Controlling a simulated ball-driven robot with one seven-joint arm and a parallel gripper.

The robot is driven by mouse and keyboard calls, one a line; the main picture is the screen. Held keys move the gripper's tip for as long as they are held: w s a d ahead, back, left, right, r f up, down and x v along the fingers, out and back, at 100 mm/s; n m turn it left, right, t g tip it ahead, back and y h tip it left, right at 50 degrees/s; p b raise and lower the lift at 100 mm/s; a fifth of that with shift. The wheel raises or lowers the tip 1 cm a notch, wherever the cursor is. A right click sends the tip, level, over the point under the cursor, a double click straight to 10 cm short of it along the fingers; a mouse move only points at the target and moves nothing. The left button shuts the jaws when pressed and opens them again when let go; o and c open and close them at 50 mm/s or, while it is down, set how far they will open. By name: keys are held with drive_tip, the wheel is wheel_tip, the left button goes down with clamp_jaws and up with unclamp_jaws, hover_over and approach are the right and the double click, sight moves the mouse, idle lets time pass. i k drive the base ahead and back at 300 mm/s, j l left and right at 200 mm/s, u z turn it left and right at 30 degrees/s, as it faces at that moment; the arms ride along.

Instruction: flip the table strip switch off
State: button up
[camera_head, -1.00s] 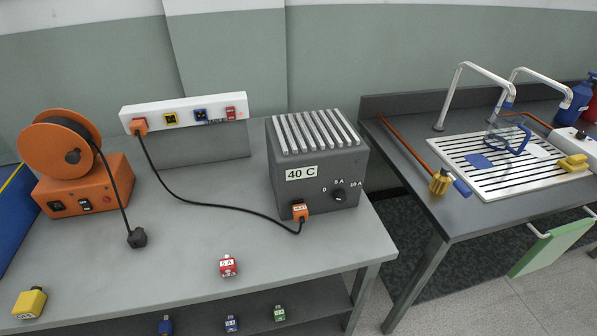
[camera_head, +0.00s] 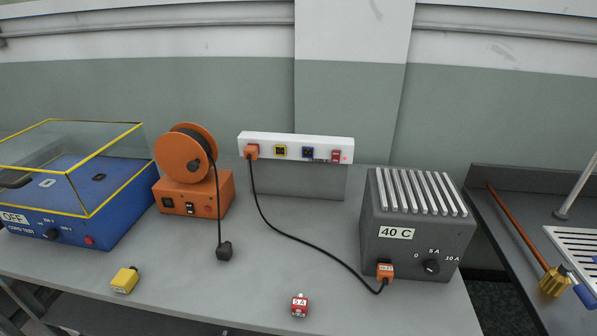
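The white table strip (camera_head: 296,147) is mounted upright at the back of the grey table. Its red switch (camera_head: 336,156) is at the right end, with a small red light (camera_head: 345,157) beside it. An orange plug (camera_head: 252,152) sits in the left socket. Its black cord runs to an orange plug (camera_head: 385,271) on the grey 40 C box (camera_head: 415,225). A yellow socket (camera_head: 280,151) and a blue socket (camera_head: 308,152) lie between, with no plug in them. My gripper is not in view.
An orange cord reel (camera_head: 190,175) and a blue cord-test box (camera_head: 95,205) with a clear lid stand to the left. A yellow block (camera_head: 125,280) and a red 5 A piece (camera_head: 299,305) lie at the front. The table's middle is mostly clear.

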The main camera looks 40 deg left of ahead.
sight(335, 154)
drive_tip(key=i+j+z, duration=0.15)
drive_tip(key=j, duration=0.25)
drive_tip(key=j+z, duration=0.1)
drive_tip(key=j, duration=0.35)
drive_tip(key=i+j+z, duration=0.15)
drive_tip(key=j, duration=0.3)
